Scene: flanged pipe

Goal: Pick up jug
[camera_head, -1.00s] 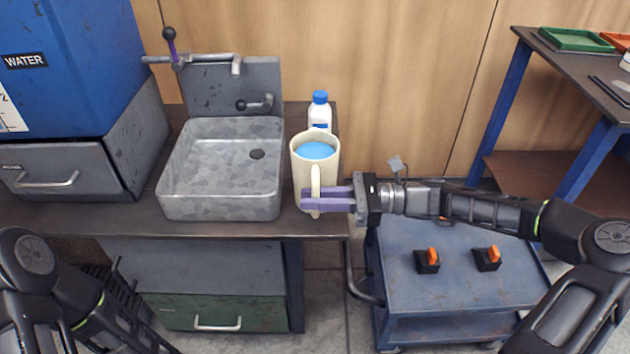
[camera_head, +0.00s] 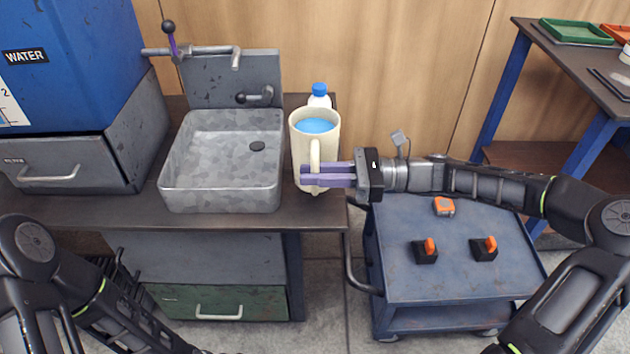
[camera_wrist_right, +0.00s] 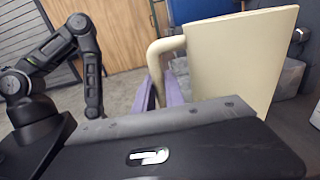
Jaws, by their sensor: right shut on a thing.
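The cream jug (camera_head: 303,147) holds blue liquid and is upright at the right end of the counter, beside the sink. It also fills the upper right of the right wrist view (camera_wrist_right: 240,60). My right gripper (camera_head: 312,176) is shut on the jug's handle (camera_head: 316,157), its purple fingers coming from the right. In the right wrist view the fingers (camera_wrist_right: 163,90) lie either side of the handle. The jug appears slightly raised above the counter. My left arm shows at the lower left; its gripper is out of the picture.
A grey sink (camera_head: 170,185) with taps is left of the jug. A white bottle with a blue cap (camera_head: 319,97) stands close behind the jug. A blue cart (camera_head: 450,275) with orange-topped items is at the lower right. A blue water container (camera_head: 70,75) stands at left.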

